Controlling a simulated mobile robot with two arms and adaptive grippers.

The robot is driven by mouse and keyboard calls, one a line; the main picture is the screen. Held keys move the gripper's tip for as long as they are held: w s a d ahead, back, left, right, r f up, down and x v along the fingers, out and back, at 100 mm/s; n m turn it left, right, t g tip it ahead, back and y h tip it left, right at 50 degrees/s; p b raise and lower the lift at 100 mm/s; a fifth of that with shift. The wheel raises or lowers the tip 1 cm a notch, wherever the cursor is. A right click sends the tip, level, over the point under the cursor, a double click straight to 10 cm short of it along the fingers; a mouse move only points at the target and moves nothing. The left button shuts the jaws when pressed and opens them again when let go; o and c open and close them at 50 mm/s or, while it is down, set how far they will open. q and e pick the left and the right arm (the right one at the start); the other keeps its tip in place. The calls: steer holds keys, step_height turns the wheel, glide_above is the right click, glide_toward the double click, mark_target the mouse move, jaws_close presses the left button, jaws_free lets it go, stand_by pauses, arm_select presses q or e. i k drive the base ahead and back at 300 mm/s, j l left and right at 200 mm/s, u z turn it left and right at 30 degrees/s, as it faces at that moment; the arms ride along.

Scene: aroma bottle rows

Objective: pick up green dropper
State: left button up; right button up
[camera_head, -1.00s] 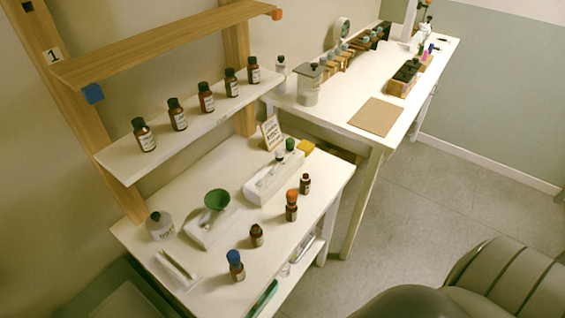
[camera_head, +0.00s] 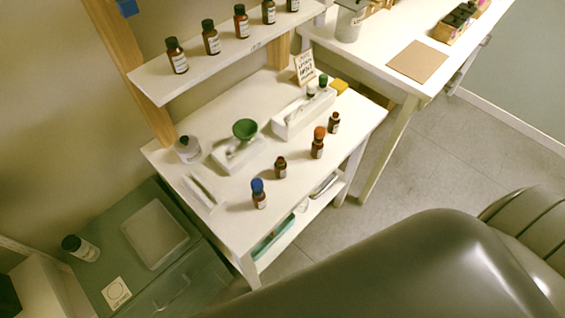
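A green-topped dropper (camera_head: 323,81) stands in the white holder block (camera_head: 290,124) at the back right of the white table. A dark-topped dropper (camera_head: 311,91) stands beside it in the same block. My arm (camera_head: 420,262) covers the lower right of the head view. No gripper shows in the view, and nothing is seen touching the dropper.
Brown bottles with blue (camera_head: 258,194) and orange (camera_head: 318,143) tops stand along the table's front. A green funnel (camera_head: 245,129) stands left of the block. A bottle shelf (camera_head: 220,64) overhangs the back. A green cabinet (camera_head: 115,252) stands at left.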

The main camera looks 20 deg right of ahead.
mark_target(323, 79)
steer(key=l+u, duration=0.15)
steer(key=u, duration=0.85)
steer(key=k+l+u, duration=0.15)
steer(key=l+u, duration=0.2)
steer(key=l, duration=0.2)
steer(key=k+l+u, duration=0.3)
steer(key=l, duration=0.2)
steer(key=k+l+u, duration=0.2)
steer(key=l+u, duration=0.15)
steer(key=k+l+u, duration=0.3)
steer(key=l, duration=0.2)
